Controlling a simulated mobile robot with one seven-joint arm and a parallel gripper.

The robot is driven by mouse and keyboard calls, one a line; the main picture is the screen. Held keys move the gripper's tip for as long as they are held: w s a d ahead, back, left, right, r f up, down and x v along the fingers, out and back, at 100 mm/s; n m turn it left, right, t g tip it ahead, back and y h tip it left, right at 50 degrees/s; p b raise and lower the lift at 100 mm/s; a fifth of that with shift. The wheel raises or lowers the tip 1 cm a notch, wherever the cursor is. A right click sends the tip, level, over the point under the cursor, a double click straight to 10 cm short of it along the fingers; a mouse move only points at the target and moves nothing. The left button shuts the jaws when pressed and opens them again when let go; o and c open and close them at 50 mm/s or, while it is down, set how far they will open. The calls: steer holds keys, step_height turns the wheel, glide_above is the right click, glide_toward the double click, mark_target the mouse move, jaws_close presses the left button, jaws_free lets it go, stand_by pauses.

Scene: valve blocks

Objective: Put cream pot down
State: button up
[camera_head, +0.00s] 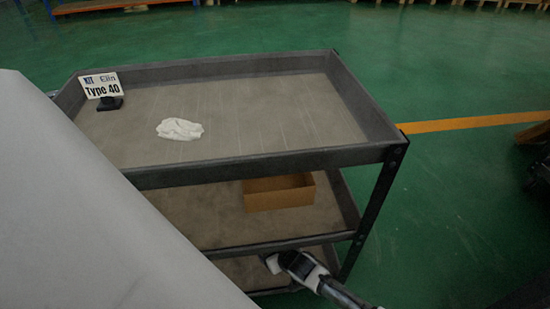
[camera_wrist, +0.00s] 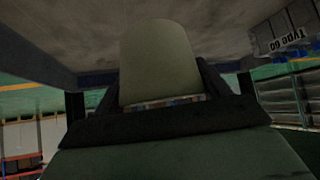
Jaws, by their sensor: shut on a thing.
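My gripper (camera_wrist: 160,90) is shut on the cream pot (camera_wrist: 160,55), a plain, pale, rounded shape in the middle of the wrist view, with a dark finger on each side. A multicoloured band (camera_wrist: 165,102) shows at the pot's near end. In the head view my gripper (camera_head: 284,262) is low by the cart's front right, at about the bottom shelf's height. A small pale patch at its tip may be the pot; I cannot tell. Whether the pot touches a shelf cannot be seen.
The grey cart (camera_head: 365,153) has three tiers. Its top holds a white crumpled cloth (camera_head: 180,129) and a "Type 40" sign (camera_head: 101,86). A cardboard box (camera_head: 279,192) stands on the middle shelf. Green floor lies right of the cart.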

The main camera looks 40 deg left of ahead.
step_height(320, 180, down, 7)
steer(key=shift+d+r+b, duration=0.15)
steer(key=shift+b, duration=0.75)
steer(key=o, duration=1.1)
steer(key=shift+c, duration=0.2)
steer(key=shift+r, duration=0.15)
steer(key=p+v, duration=0.3)
steer(key=v, duration=0.9)
steer(key=shift+p, duration=0.3)
